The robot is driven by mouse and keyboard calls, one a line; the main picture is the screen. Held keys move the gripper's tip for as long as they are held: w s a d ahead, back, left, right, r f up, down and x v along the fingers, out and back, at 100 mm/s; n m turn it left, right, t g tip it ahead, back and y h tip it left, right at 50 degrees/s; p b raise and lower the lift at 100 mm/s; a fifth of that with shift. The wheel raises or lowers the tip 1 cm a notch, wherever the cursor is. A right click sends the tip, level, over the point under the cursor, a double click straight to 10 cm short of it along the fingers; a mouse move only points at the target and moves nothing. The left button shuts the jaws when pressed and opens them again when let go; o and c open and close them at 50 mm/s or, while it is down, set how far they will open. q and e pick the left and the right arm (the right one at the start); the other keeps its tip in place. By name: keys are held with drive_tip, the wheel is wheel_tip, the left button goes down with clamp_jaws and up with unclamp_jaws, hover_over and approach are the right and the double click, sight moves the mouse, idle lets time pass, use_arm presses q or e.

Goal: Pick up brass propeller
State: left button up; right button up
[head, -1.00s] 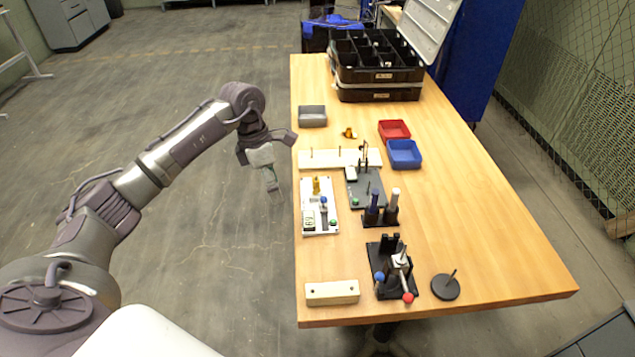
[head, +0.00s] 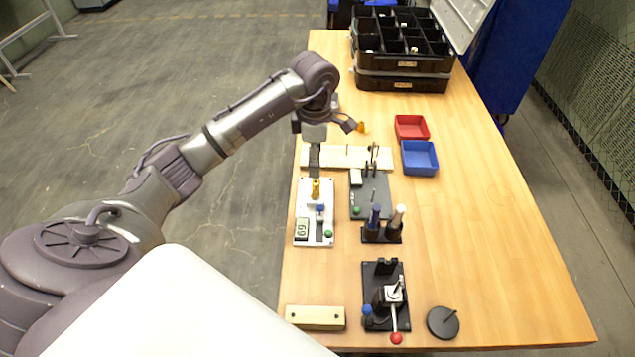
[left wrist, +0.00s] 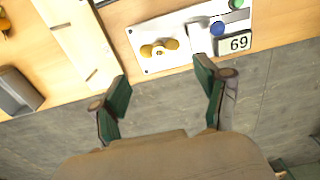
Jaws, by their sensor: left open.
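A small brass piece (head: 362,127), likely the propeller, lies on the table just right of my left wrist, partly hidden by it in the head view. Its edge shows at the top left of the left wrist view (left wrist: 5,25). Another brass-coloured part (head: 316,188) stands on the white fixture plate (head: 328,230); in the left wrist view it shows two rounded lobes (left wrist: 160,48). My left gripper (head: 314,168) points down near the table's left edge, close to the cream board and the white plate. In the left wrist view its fingers (left wrist: 160,88) are apart and empty.
A cream board (head: 345,155), a dark fixture plate (head: 378,207), and red (head: 411,118) and blue (head: 433,172) bins are nearby. A grey bin (left wrist: 17,92) shows in the left wrist view. Black organizers (head: 400,84) stand at the back. The table's right side is clear.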

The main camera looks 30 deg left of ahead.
sight(315, 182)
use_arm(q)
wheel_tip(315, 182, down, 3)
drive_tip(key=shift+r, duration=0.15)
drive_tip(key=shift+f, duration=0.6)
wheel_tip(315, 182, down, 5)
drive_tip(key=shift+r+p, duration=0.2)
drive_tip(key=shift+p, duration=0.1)
drive_tip(key=shift+f, duration=0.2)
drive_tip(key=shift+c, duration=0.6)
drive_tip(key=c, duration=1.1)
use_arm(e)
drive_tip(key=shift+s+d+r, duration=0.1)
drive_tip(key=shift+d+r, duration=0.15)
drive_tip(key=shift+r, duration=0.2)
